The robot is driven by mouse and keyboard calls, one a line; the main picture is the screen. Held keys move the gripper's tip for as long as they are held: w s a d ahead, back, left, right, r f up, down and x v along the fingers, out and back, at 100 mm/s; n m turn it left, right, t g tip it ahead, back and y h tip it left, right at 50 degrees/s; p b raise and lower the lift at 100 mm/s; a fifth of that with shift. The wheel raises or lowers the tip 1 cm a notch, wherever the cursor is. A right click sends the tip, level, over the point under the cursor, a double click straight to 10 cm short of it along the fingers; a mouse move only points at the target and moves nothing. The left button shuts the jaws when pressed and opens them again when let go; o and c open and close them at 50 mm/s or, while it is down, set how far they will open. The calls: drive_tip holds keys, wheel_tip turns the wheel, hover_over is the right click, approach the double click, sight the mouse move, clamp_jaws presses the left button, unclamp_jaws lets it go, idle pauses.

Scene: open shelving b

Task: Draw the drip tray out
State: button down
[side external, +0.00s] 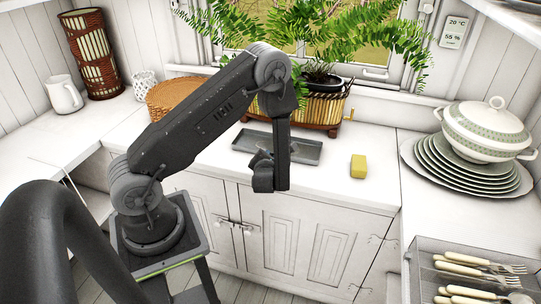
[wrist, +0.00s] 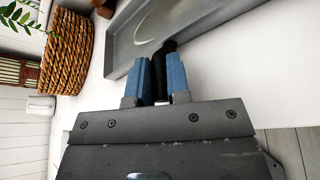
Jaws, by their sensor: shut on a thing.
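The drip tray (side external: 307,150) is a shallow grey rectangular tray lying on the white counter in front of the fern's planter. In the wrist view the tray (wrist: 205,22) runs across the top, with a raised rim and a short black handle (wrist: 160,62) at its near edge. My gripper (side external: 264,160) is at the tray's front edge. In the wrist view its two blue fingers (wrist: 163,78) are shut on the handle from both sides. I cannot tell whether the tray's back edge still lies under the planter.
The planter (side external: 323,106) with a fern stands behind the tray. A yellow sponge (side external: 358,166) lies to the right, with bare counter around it. A woven basket (side external: 172,95) is at the left. Stacked plates (side external: 468,168) and a cutlery tray (side external: 425,262) are further right.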

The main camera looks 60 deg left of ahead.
idle(0.3)
drive_tip(key=c, duration=1)
unclamp_jaws()
drive_tip(key=shift+d, duration=0.1)
drive_tip(key=v, duration=1.3)
drive_tip(key=shift+s+d+r, duration=0.15)
drive_tip(key=shift+s+d, duration=0.1)
drive_tip(key=shift+d, duration=0.05)
